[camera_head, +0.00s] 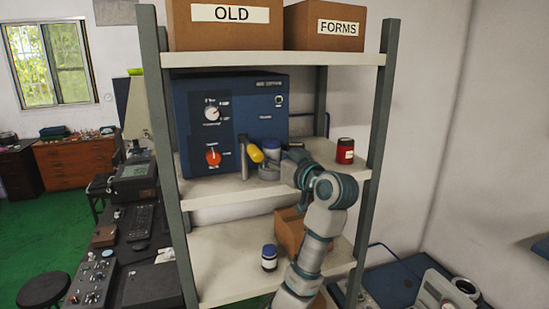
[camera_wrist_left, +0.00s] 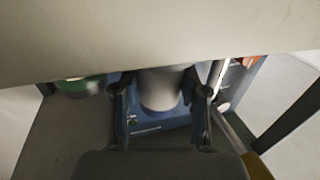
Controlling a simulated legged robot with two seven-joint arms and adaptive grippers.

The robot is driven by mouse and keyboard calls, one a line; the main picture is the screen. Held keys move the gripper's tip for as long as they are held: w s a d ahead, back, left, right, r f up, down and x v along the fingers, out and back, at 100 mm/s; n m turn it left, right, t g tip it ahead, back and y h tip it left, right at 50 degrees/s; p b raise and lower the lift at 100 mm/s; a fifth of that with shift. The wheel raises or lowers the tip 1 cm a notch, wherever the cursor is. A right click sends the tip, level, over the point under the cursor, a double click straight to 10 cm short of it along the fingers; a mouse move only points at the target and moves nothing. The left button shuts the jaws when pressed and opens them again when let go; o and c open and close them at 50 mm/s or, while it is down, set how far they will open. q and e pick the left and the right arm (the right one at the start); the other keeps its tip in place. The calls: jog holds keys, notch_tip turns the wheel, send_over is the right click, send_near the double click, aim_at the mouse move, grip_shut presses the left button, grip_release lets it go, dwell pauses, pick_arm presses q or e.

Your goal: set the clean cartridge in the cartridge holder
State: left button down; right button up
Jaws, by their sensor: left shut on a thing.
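In the wrist view my left gripper (camera_wrist_left: 163,92) is shut on a pale grey cylinder, the cartridge (camera_wrist_left: 160,90), with a finger on each side. In the head view a blue-topped cartridge (camera_head: 272,147) shows just left of my left gripper on the middle shelf, in front of the blue machine. A grey part (camera_head: 268,173), perhaps the cartridge holder, shows below it; I cannot tell whether they touch. Another blue-capped white cartridge (camera_head: 269,258) stands upright on the lower shelf. My right gripper is not in view.
The blue machine (camera_head: 232,100) has knobs on its front. A yellow handle (camera_head: 255,152) stands close left of the cartridge. A red jar (camera_head: 345,151) stands at the right of the middle shelf. A cardboard box (camera_head: 289,232) is below, behind my arm.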

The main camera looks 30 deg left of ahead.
aim_at(277, 159)
pick_arm(q)
jog(key=c, duration=0.9)
grip_release()
jog(key=shift+v, duration=5.65)
jog(key=shift+w+a, duration=0.1)
